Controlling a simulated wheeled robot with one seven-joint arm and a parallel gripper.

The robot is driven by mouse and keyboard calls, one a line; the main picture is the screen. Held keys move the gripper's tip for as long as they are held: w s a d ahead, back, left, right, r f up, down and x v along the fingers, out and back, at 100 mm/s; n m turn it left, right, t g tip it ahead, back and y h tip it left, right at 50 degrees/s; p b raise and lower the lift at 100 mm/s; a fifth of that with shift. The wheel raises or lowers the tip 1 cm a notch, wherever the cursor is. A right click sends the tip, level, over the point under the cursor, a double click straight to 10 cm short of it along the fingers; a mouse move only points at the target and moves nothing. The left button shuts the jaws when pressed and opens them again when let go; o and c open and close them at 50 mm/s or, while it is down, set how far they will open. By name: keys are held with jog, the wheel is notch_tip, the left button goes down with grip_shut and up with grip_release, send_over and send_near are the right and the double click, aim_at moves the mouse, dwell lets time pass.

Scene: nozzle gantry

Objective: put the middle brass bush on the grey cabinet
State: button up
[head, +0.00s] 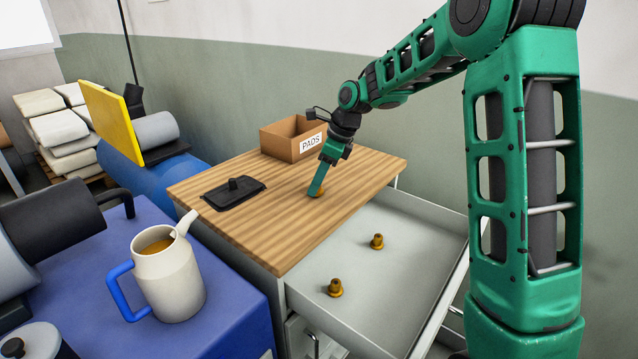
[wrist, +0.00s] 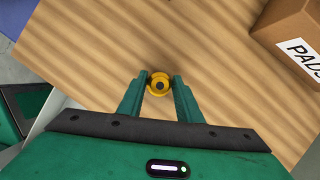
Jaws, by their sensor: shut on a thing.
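My gripper (head: 316,190) is shut on a brass bush (head: 317,193) at the wooden top of the grey cabinet (head: 300,240). The bush sits between the two green fingertips in the wrist view (wrist: 158,84), its dark bore facing the camera. It is at or just above the wood; I cannot tell if it touches. Two more brass bushes stand upright in the open drawer (head: 400,220): one farther back (head: 377,241) and one nearer the front (head: 335,288). Which place the held bush came from does not show.
An open cardboard box marked PADS (head: 285,143) stands at the back of the top. A black lidded plate (head: 233,193) lies at its left. A cream jug (head: 172,280) stands on the blue bench at left. Bare wood surrounds the held bush.

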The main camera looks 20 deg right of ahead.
jog(key=shift+f, duration=0.2)
jog(key=o, duration=1.2)
jog(key=v, duration=1.2)
jog(key=s+d+f+n+h, duration=0.1)
jog(key=s+d+f+n, duration=0.2)
jog(key=s, duration=1)
jog(key=s+d+f+n+g+h, duration=0.1)
jog(key=s+d+n, duration=0.5)
jog(key=s, duration=0.8)
jog(key=s+d+f+n+g+h, duration=0.1)
jog(key=s+d+f+n, duration=0.3)
jog(key=s+n, duration=0.4)
jog(key=s+d, duration=0.1)
jog(key=s, duration=0.4)
jog(key=shift+s+d+f+h, duration=0.15)
jog(key=shift+s+f+h, duration=0.1)
jog(key=shift+f+h, duration=0.1)
